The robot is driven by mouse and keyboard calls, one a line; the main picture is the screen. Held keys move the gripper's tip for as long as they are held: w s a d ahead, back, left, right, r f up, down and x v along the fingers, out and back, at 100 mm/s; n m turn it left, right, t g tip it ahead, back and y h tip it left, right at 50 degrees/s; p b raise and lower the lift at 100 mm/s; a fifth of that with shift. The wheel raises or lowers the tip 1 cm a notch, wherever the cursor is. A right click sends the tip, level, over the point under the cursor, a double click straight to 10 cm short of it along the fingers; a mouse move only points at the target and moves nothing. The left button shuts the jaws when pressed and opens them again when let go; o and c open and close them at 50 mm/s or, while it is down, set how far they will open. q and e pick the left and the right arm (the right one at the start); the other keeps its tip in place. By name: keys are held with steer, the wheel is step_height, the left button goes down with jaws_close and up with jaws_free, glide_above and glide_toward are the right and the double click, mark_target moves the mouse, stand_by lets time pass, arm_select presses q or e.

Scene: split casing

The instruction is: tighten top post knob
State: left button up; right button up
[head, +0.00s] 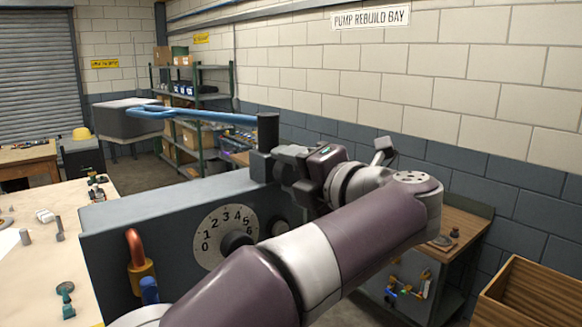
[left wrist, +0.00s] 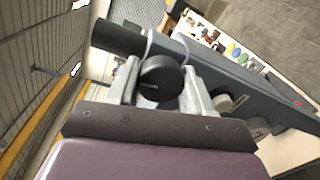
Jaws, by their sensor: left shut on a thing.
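A dark upright post (head: 268,132) stands on top of the grey casing (head: 180,207); in the left wrist view it shows as a dark cylinder (left wrist: 117,38). The round black post knob (left wrist: 161,81) sits between the two pale fingers of my left gripper (left wrist: 163,92), which is shut on it. In the head view my left gripper (head: 270,166) is at the foot of the post, its arm arching over from the front; the knob cannot be made out clearly there. My right gripper is not in view.
A numbered dial (head: 213,222) with a black centre knob and a padlock (head: 142,272) are on the casing's front. A blue bar (head: 200,115) extends left from near the post. A pale bench (head: 25,270) with small parts lies left, a wooden crate (head: 535,300) right.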

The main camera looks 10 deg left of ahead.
arm_select(q)
steer(key=shift+m, duration=0.6)
steer(key=shift+f, duration=0.1)
steer(key=o, duration=1)
steer(key=shift+d, duration=0.1)
